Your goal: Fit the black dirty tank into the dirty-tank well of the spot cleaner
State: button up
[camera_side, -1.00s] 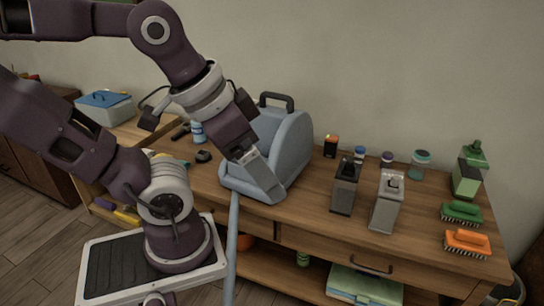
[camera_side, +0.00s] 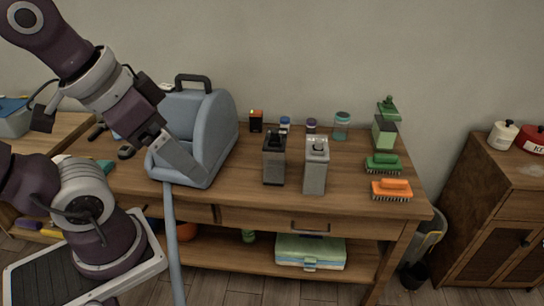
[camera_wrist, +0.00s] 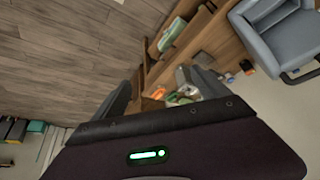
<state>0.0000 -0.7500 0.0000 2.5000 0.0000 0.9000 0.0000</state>
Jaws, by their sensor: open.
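The black tank (camera_side: 273,160) stands upright on the wooden bench, right of the spot cleaner. A similar lighter grey tank (camera_side: 316,168) stands beside it on the right. The blue-grey spot cleaner (camera_side: 215,125) stands on the bench with its handle up; it also shows at the upper right of the wrist view (camera_wrist: 285,40). My gripper (camera_side: 198,174) is in front of the cleaner's lower front in the side view, left of both tanks. In the wrist view its fingers (camera_wrist: 162,92) are apart with nothing held. The dirty-tank well is hidden or cannot be made out.
A green bottle (camera_side: 384,130), a green brush (camera_side: 383,164) and an orange brush (camera_side: 391,190) stand at the bench's right. Small jars and an orange-black box (camera_side: 256,121) line the back. A blue hose (camera_side: 172,240) hangs in front. Bench top between tanks and brushes is clear.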

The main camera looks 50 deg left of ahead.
jog(key=shift+o, duration=0.4)
jog(key=n+g+y, duration=0.2)
jog(key=n+y, duration=0.1)
jog(key=n, duration=0.5)
send_over(276, 154)
notch_tip(276, 154, down, 13)
jog(key=shift+n, duration=0.5)
jog(key=x, duration=0.4)
jog(key=a+x, duration=0.1)
jog(key=x, duration=0.9)
jog(key=shift+s+a+r, duration=0.1)
jog(key=shift+a+r, duration=0.1)
jog(key=shift+a, duration=0.1)
grip_shut()
